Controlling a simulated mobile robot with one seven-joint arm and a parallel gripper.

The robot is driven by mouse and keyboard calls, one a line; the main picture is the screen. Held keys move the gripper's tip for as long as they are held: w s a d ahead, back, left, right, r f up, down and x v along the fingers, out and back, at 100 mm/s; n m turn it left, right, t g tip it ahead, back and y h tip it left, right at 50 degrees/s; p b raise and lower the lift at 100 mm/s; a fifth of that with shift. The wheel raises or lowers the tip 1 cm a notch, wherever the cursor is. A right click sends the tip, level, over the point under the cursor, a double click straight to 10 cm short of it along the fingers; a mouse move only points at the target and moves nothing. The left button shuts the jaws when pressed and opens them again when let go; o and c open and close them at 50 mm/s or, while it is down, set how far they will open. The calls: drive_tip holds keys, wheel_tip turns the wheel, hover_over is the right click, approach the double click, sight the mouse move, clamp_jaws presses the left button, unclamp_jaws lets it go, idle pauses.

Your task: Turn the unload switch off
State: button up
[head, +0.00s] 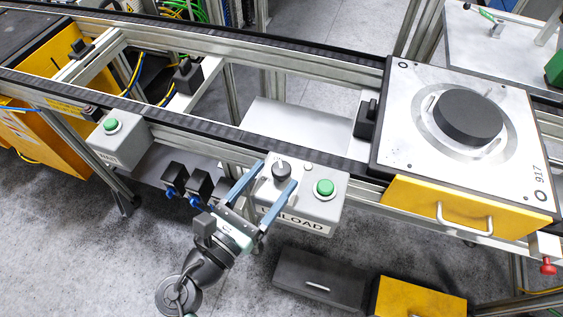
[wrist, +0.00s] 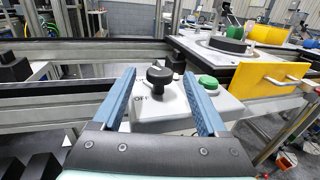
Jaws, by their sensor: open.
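The unload switch is a black rotary knob (head: 281,171) on top of a grey box (head: 326,208) labelled UNLOAD. In the wrist view the knob (wrist: 159,78) stands between my two blue fingers, with an "OFF" mark on the box to its left. A green button (head: 324,187) sits to the right of the knob, outside my right finger. My gripper (head: 275,174) is open, its fingers on either side of the knob. I see a gap between each finger and the knob; whether the fingertips touch the box is unclear.
A second grey box (head: 119,145) with a green button is mounted further left. A pallet (head: 400,140) with a black disc and yellow front sits on the conveyor at right. The conveyor rail (head: 230,134) runs behind the unload box. Dark blocks (head: 197,184) stand left of my gripper.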

sight(276, 175)
drive_tip(key=shift+x, duration=1.9)
clamp_jaws()
